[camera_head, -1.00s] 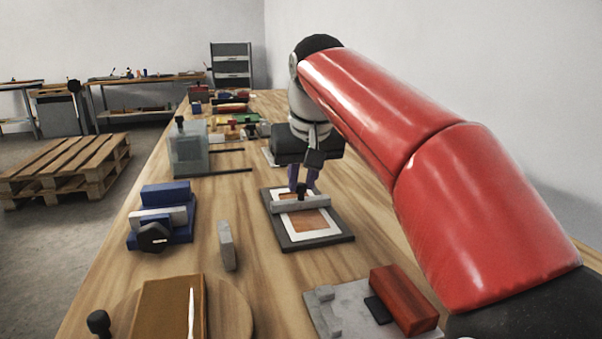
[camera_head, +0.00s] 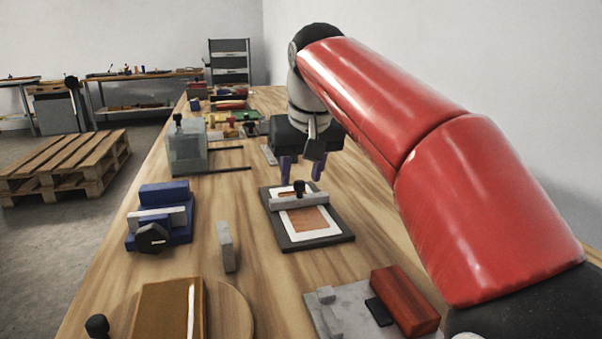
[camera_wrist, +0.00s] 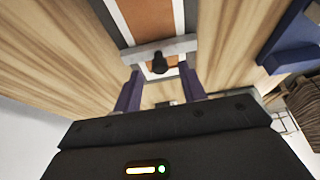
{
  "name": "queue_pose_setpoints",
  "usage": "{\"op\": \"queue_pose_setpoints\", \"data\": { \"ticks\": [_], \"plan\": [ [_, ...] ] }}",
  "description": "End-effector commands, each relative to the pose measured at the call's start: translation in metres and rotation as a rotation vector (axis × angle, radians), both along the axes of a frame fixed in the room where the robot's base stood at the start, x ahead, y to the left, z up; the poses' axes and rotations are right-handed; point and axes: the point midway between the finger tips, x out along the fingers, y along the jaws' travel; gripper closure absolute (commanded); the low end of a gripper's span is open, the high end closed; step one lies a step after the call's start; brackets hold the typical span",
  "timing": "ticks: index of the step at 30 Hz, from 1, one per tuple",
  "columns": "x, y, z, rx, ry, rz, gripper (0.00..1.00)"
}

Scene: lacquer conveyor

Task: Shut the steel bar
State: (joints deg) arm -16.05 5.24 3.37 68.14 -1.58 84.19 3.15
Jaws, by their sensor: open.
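The steel bar (camera_head: 299,201) lies across the far part of a dark flat frame (camera_head: 320,243) that holds a white-bordered brown panel (camera_head: 308,221). A black knob (camera_head: 299,187) stands on the bar. In the wrist view the bar (camera_wrist: 183,46) crosses the panel, and the knob (camera_wrist: 159,63) points toward my gripper. My gripper (camera_head: 301,176) is open and empty, with its purple fingers pointing down just beyond the bar. In the wrist view the fingers (camera_wrist: 164,82) are on either side of the knob, apart from it.
A blue vise-like block (camera_head: 175,197) and an upright grey block (camera_head: 226,246) stand to the left. A grey plate with a red block (camera_head: 404,300) is at the front right. A clear box with rods (camera_head: 187,150) stands at the back left. Bare wood surrounds the frame.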

Motion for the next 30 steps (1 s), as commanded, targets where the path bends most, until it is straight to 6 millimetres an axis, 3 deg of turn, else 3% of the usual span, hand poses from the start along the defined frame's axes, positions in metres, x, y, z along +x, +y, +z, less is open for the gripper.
{"op": "queue_pose_setpoints", "data": {
  "ticks": [3, 9, 21, 26, 30],
  "plan": [
    [-0.008, -0.002, 0.023, 0.001, -0.004, 0.0, 0.59],
    [-0.019, -0.006, 0.051, 0.001, -0.002, 0.0, 0.59],
    [-0.024, -0.007, 0.06, 0.0, 0.0, 0.0, 0.59],
    [-0.025, -0.009, 0.058, -0.003, -0.008, 0.043, 0.78],
    [-0.028, -0.018, 0.054, -0.024, -0.052, 0.244, 0.97]
  ]
}}
